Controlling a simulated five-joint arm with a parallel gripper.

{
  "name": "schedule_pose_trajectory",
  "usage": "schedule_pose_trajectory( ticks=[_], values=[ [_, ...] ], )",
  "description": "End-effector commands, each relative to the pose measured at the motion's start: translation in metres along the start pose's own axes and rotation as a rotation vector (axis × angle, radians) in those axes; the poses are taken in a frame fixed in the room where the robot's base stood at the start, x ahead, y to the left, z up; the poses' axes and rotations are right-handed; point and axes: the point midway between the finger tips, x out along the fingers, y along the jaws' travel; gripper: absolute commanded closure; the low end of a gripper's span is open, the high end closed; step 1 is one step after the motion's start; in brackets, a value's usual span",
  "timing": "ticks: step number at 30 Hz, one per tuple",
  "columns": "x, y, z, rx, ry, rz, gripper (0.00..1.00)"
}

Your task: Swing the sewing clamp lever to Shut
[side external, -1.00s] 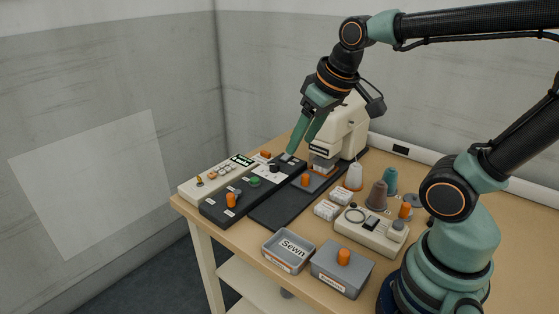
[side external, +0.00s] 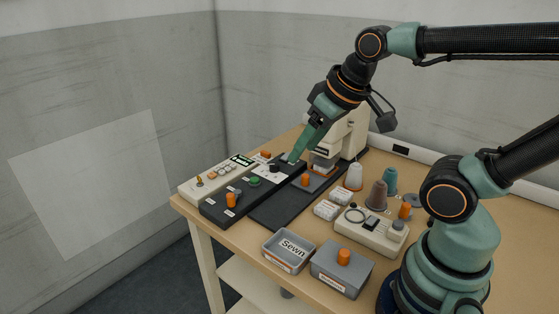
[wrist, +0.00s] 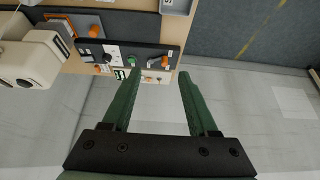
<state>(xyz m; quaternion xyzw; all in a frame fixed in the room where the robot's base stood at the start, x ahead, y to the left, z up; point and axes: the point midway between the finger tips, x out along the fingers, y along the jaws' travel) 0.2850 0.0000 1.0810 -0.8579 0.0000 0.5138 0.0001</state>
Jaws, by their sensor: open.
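A lever with an orange knob (side external: 231,200) stands at the near left end of the dark control panel (side external: 212,212). I take it for the clamp lever; its labels are too small to read. In the wrist view the orange knob (wrist: 165,61) shows near the right end of the panel (wrist: 150,48). My gripper (side external: 292,158) hangs over the far end of the panel, away from that lever, with its fingers overlapping in this view. In the wrist view my gripper (wrist: 159,74) is open, with nothing between its fingers.
The panel also carries a green button (side external: 254,181) and a dark dial (side external: 273,168). A cream box (side external: 190,191) lies left of it. The sewing machine (side external: 349,135) stands right of my gripper. Trays (side external: 268,248), spools (side external: 376,197) and a cream unit (side external: 365,236) occupy the right.

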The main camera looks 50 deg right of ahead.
Motion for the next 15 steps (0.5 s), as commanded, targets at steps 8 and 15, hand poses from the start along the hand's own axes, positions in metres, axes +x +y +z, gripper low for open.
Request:
schedule_pose_trajectory(
  ticks=[8, 15],
  values=[
    [0.0, 0.0, 0.0, -0.001, -0.001, 0.0, 0.43],
    [0.002, -0.002, -0.024, -0.105, -0.058, -0.005, 0.43]
  ],
)
